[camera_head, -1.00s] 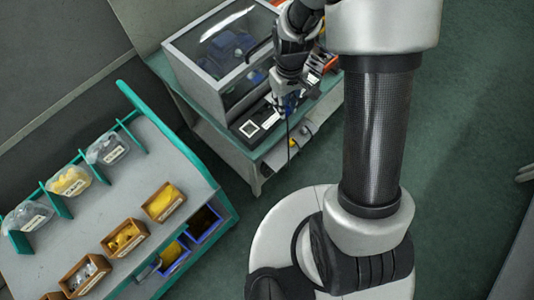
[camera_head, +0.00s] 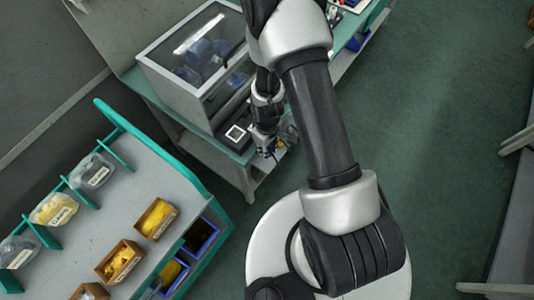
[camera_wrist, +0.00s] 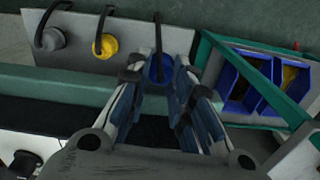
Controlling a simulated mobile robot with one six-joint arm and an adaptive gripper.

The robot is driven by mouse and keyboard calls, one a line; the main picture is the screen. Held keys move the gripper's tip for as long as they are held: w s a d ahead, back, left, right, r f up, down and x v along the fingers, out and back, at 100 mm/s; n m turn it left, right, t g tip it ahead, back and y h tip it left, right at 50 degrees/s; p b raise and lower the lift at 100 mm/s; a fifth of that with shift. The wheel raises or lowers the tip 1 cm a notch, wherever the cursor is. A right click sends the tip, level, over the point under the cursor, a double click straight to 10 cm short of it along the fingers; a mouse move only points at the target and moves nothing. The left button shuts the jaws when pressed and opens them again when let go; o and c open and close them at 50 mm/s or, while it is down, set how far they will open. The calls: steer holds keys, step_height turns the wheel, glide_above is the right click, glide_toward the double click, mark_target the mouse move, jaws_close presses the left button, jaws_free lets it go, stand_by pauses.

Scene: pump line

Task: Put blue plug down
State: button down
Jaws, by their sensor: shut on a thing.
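The blue plug (camera_wrist: 160,69) shows in the wrist view between the fingertips of my gripper (camera_wrist: 158,82), which is shut on it. A dark cord runs up from the plug. The plug is in front of a grey panel (camera_wrist: 75,65) along the bench edge; I cannot tell whether it touches the panel. A grey plug (camera_wrist: 53,39) and a yellow plug (camera_wrist: 105,46) sit on the panel to its left, each with a dark cord. In the head view my gripper (camera_head: 267,148) is at the bench's front edge, and the blue plug is too small to make out clearly.
A clear-lidded enclosure (camera_head: 195,58) stands on the green-edged bench behind my gripper. A sloped rack (camera_head: 120,205) with bags and yellow-filled boxes is at the left. Blue bins (camera_wrist: 245,80) show at the right in the wrist view. Green floor (camera_head: 430,150) is open at the right.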

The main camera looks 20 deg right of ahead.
steer(key=shift+f+b, duration=0.5)
steer(key=shift+f, duration=1.55)
steer(key=shift+f, duration=0.2)
steer(key=c, duration=1.4)
jaws_free()
steer(key=shift+r, duration=0.15)
